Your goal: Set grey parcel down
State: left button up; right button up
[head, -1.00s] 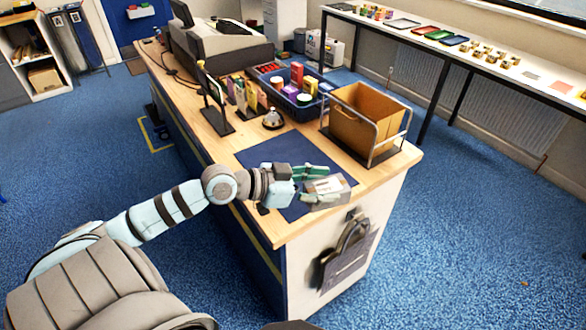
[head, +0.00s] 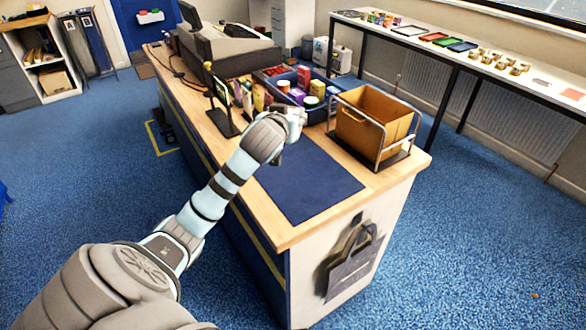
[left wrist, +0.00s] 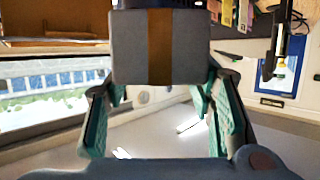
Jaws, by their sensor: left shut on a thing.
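The grey parcel (left wrist: 190,45), a box with a brown tape band down its middle, shows in the left wrist view. My left gripper (left wrist: 160,98) is shut on it, one green finger on each side. In the head view my left arm reaches over the counter (head: 288,236), with its wrist (head: 290,120) beyond the far left part of the dark blue mat (head: 310,185). The wrist hides the fingers and parcel there. The visible part of the mat is bare. My right gripper is out of view.
A blue tray (head: 318,114) of colourful goods is just beyond my left wrist. A brown carton (head: 372,118) in a metal-railed stand is to its right. A dark sign stand (head: 222,118) is to its left. The counter's near right end is clear.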

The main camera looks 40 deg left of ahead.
pick_arm(q)
notch_tip(320, 180, down, 16)
jog(key=b, duration=0.2)
jog(key=shift+r+b, duration=0.15)
jog(key=shift+b, duration=0.2)
jog(key=o, duration=1.3)
jog(key=shift+o, duration=0.2)
jog(key=shift+s, duration=0.1)
jog(key=p+v, duration=0.2)
jog(key=v, duration=1)
jog(key=shift+r, duration=0.1)
